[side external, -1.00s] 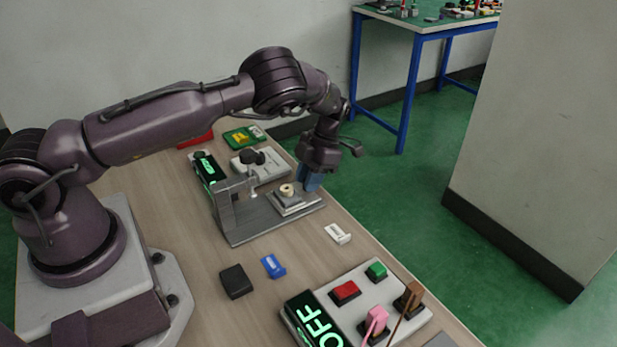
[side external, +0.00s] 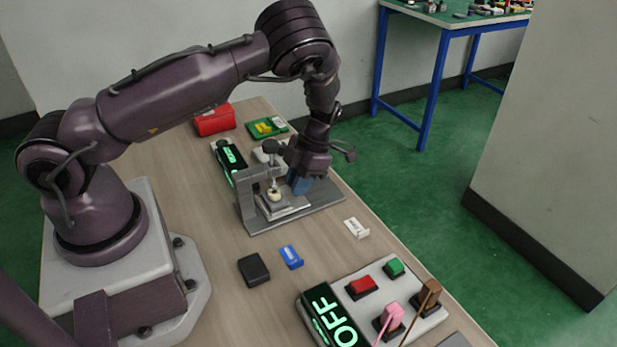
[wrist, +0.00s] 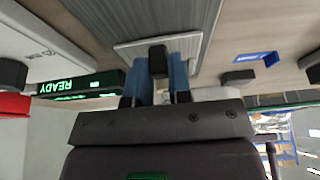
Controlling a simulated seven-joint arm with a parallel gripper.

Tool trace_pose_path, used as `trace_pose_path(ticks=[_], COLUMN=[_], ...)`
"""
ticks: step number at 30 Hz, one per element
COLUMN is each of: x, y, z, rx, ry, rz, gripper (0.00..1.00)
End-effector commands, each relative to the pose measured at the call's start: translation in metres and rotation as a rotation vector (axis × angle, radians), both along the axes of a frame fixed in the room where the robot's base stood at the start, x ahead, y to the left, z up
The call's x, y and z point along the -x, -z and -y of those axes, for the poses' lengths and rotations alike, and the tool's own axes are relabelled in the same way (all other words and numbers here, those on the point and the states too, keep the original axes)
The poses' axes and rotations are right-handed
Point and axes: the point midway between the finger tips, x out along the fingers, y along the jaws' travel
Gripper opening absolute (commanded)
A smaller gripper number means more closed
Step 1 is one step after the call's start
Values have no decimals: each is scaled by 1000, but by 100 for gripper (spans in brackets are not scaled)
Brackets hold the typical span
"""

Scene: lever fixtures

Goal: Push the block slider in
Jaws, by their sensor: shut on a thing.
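The block slider (side external: 291,209) is a light grey plate with a cream round piece on top. It sits on a grey rail base (side external: 326,195), close to an upright bracket (side external: 245,209) at the base's left end. In the side view, the cream piece is under the bracket's black-knobbed part. My gripper (side external: 299,186), with blue fingers, is low over the slider's right side. The wrist view shows the blue fingers on both sides of a dark handle (wrist: 158,60) at the slider plate (wrist: 126,51). The fingers are shut on that handle and partly hide it.
A READY display (wrist: 80,86) stands behind the slider. A white tag (side external: 356,227), a blue piece (side external: 291,256) and a black block (side external: 253,270) lie in front. A switch panel with an OFF display (side external: 335,318) is at the near right. Bare rail lies to the slider's right.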

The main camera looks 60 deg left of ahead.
Motion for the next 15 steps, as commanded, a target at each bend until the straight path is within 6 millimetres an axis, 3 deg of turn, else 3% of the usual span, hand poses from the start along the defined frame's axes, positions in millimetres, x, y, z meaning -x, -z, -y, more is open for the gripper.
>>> trace_pose_path(ticks=[8,9,11,12,15], x=[7,7,7,6,5], y=[0,0,0,0,0], z=[-1,-1,-1,-1,0], rx=[2,3,2,2,2], ry=[-2,-1,-1,-1,-1], rz=[-23,-24,-23,-21,-18], gripper=[0,26,40,45,45])
